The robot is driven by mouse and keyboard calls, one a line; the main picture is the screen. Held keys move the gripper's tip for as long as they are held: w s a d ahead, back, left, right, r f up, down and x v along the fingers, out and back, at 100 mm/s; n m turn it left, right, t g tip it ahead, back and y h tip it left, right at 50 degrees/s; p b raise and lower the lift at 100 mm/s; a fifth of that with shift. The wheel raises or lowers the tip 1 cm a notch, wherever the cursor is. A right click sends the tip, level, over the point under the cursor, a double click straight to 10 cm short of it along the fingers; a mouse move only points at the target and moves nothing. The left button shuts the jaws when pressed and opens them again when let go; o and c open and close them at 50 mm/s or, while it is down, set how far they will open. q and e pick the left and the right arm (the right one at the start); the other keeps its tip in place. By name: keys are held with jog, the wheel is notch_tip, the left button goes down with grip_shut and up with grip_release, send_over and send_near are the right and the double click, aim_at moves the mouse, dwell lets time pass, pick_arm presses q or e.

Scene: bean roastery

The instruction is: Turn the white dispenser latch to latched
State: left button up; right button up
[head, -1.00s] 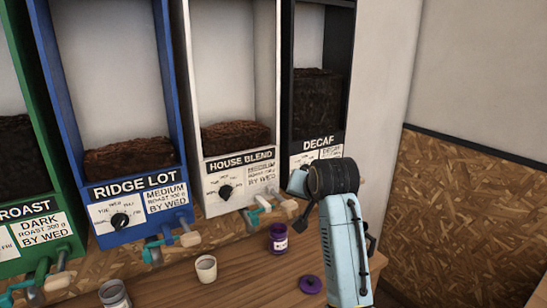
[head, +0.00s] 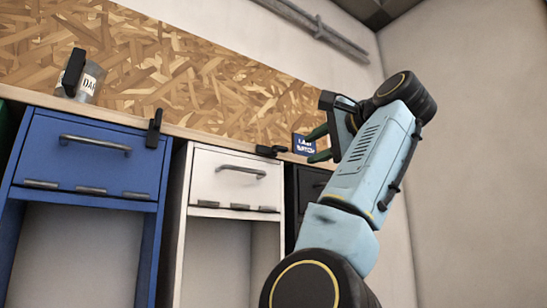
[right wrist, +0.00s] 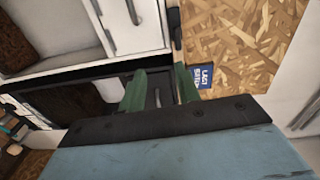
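The white dispenser (head: 228,180) has a white top drawer front with a grey handle. Its black latch (head: 270,151) lies flat, sideways along the ledge at the drawer's upper right. In the right wrist view, a dark piece beside the white front (right wrist: 130,35) appears to be this latch (right wrist: 174,35). My right gripper (head: 318,145) is up at ledge height, right of the latch and apart from it. Its green fingers are spread with nothing held between them, as the right wrist view also shows (right wrist: 160,88). My left gripper is out of view.
The blue dispenser (head: 90,155) stands left, its black latch (head: 155,127) upright. A black dispenser (head: 308,185) stands right, partly behind my arm. A small blue sign (head: 303,144) is close to my fingers. A labelled jar (head: 88,85) sits on the ledge at left.

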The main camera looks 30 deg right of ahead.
aim_at(283, 147)
jog(key=shift+y, duration=0.3)
jog(key=w+r+p, duration=0.1)
jog(key=w, duration=0.2)
jog(key=w+a+r+p, duration=0.1)
jog(key=w+p, duration=0.1)
jog(key=w, duration=0.2)
jog(key=w+r+p, duration=0.1)
jog(key=w+p, duration=0.1)
jog(key=w, duration=0.1)
jog(key=shift+w+a, duration=0.2)
jog(key=shift+a, duration=0.05)
jog(key=shift+w+f+p, duration=0.1)
jog(key=shift+w+p, duration=0.3)
jog(key=shift+w, duration=0.15)
grip_shut()
